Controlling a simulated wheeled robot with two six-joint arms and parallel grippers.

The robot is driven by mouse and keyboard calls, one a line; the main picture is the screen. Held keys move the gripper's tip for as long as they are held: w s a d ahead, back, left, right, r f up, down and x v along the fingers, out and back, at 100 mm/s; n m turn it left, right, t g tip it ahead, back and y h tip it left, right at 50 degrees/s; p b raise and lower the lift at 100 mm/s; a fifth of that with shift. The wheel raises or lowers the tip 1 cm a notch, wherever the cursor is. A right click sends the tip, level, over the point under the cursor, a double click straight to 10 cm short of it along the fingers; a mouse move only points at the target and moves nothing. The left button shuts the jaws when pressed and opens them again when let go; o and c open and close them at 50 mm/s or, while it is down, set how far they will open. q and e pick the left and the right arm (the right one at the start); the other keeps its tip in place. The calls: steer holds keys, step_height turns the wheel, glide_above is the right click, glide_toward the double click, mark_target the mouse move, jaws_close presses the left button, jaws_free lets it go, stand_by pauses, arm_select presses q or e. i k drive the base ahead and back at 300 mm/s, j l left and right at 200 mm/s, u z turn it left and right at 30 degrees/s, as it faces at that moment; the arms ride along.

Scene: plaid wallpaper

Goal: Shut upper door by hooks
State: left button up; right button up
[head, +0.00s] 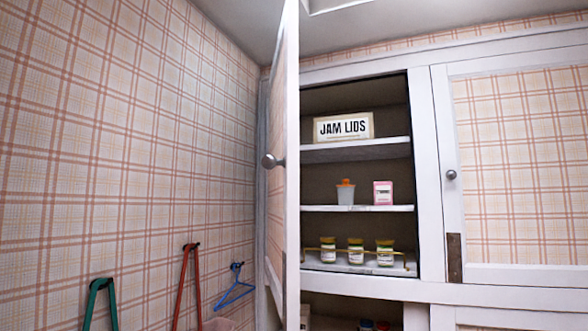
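The upper cupboard door (292,150) stands open, swung out toward me and seen nearly edge-on. Its plaid face is turned to the left wall, and a round grey knob (270,160) sticks out from that face. Dark hooks are on the left plaid wall: one holds a blue hanger (234,294), one a red strap-like thing (183,285), and one a green strap-like thing (97,290). The lower ends of the red and green things are cut off. Neither of my grippers is in view.
A closed plaid door (520,170) is at the right.

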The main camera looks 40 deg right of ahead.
mark_target(281, 244)
steer(key=j+z, duration=0.2)
steer(key=z, duration=0.25)
steer(key=j+z, duration=0.2)
steer(key=z, duration=0.2)
steer(key=j+z, duration=0.2)
steer(key=z, duration=0.25)
steer(key=k+l, duration=0.05)
